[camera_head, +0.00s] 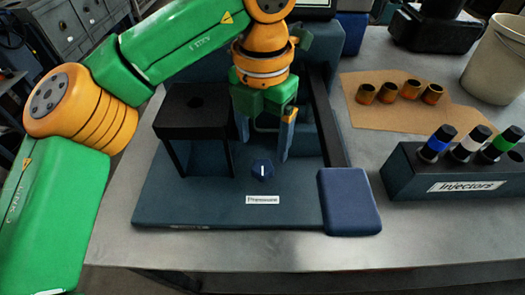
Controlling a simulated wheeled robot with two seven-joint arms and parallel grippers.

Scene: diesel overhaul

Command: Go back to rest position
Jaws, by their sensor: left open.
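My left gripper (265,135) comes in on the green and orange arm from the upper left. It points down over the dark blue-grey fixture base (170,205), with its two fingers apart and nothing visible between them. A small dark blue hexagonal piece (262,169) with a white mark lies on the base just below the fingers. A black block stand (195,115) rises to the left of the gripper. A white label (262,199) is at the base's front. My right gripper is not in view.
An injector rack (415,180) at the right holds blue, white and green banded injectors. Several brass sleeves (410,89) stand on brown cardboard (365,115). A blue pad (349,200) is at the base's right corner. A pale bucket (495,65) stands far right. The front table strip is clear.

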